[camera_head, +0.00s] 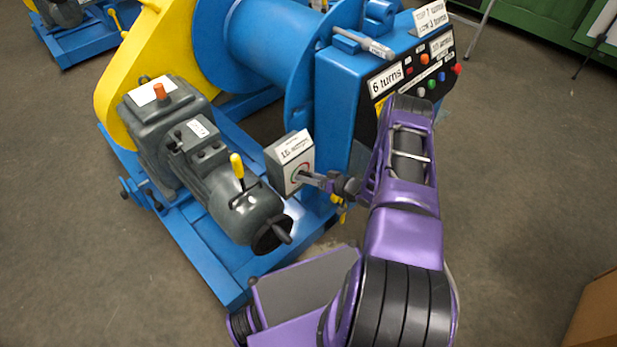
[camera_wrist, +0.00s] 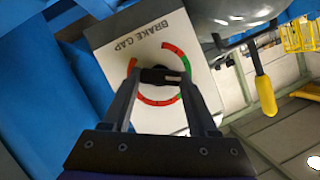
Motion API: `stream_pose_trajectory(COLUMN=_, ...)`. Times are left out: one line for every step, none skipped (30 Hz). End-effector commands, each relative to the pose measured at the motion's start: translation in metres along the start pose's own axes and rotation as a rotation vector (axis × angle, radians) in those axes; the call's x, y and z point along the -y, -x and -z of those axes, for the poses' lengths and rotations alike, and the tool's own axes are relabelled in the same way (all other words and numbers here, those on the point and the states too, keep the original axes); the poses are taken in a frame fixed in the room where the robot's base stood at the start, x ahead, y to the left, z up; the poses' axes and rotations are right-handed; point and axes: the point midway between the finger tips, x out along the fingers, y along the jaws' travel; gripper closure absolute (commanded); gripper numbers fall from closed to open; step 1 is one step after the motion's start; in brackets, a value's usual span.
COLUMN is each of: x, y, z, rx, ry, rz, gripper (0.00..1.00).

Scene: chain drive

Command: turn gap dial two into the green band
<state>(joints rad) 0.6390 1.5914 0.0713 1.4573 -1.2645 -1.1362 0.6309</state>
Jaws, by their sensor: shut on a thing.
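The gap dial is on a pale box (camera_head: 278,170) in the head view, at the front of the blue machine beside the grey motor. In the wrist view the box face (camera_wrist: 186,48) reads "BRAKE GAP" upside down. A mostly red ring (camera_wrist: 168,48) with a small green part circles a black knob (camera_wrist: 160,75). A light mark on the knob lies toward the right; its exact heading against the green is hard to tell. My gripper (camera_wrist: 162,82) is shut on the knob, one finger on each side. In the head view my gripper (camera_head: 308,178) reaches the box from the right.
The grey motor (camera_head: 215,165) with a yellow-handled lever (camera_head: 237,168) stands close left of the box. A blue control cabinet (camera_head: 340,100) with buttons and a "6 turns" label rises behind. Open floor (camera_head: 530,170) lies to the right.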

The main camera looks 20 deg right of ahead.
Motion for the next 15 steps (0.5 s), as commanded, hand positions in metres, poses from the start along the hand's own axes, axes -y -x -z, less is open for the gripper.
stream_pose_trajectory(x=-0.0004, y=0.0004, z=0.0002, rx=-0.001, ry=-0.001, rz=-0.001, gripper=0.96)
stream_pose_trajectory(x=-0.0004, y=0.0004, z=0.0001, rx=-0.001, ry=0.000, rz=-0.001, gripper=0.96)
stream_pose_trajectory(x=-0.0004, y=0.0004, z=0.0002, rx=-0.001, ry=0.000, rz=-0.001, gripper=0.96)
stream_pose_trajectory(x=-0.0004, y=0.0003, z=0.0002, rx=-0.001, ry=0.000, rz=-0.001, gripper=0.96)
stream_pose_trajectory(x=-0.0004, y=0.0003, z=0.0002, rx=-0.001, ry=0.000, rz=-0.001, gripper=0.39)
stream_pose_trajectory(x=-0.0004, y=0.0003, z=0.0002, rx=-0.001, ry=0.000, rz=-0.001, gripper=0.32)
stream_pose_trajectory(x=-0.0004, y=0.0003, z=0.0001, rx=-0.001, ry=0.000, rz=-0.001, gripper=0.26)
stream_pose_trajectory(x=-0.0003, y=0.0003, z=0.0001, rx=-0.001, ry=0.000, rz=-0.001, gripper=0.21)
stream_pose_trajectory(x=-0.0003, y=0.0003, z=0.0001, rx=-0.001, ry=0.001, rz=-0.001, gripper=0.14)
stream_pose_trajectory(x=-0.0003, y=0.0002, z=0.0001, rx=-0.001, ry=0.001, rz=-0.001, gripper=0.10)
stream_pose_trajectory(x=-0.0002, y=0.0002, z=0.0001, rx=-0.001, ry=0.001, rz=-0.001, gripper=0.10)
stream_pose_trajectory(x=-0.0002, y=0.0002, z=0.0001, rx=-0.001, ry=0.001, rz=-0.001, gripper=0.10)
stream_pose_trajectory(x=-0.0002, y=0.0002, z=0.0001, rx=-0.001, ry=0.001, rz=-0.001, gripper=0.10)
stream_pose_trajectory(x=-0.0002, y=0.0001, z=0.0001, rx=-0.001, ry=0.001, rz=-0.001, gripper=0.10)
stream_pose_trajectory(x=-0.0002, y=0.0001, z=0.0001, rx=0.000, ry=0.001, rz=-0.001, gripper=0.10)
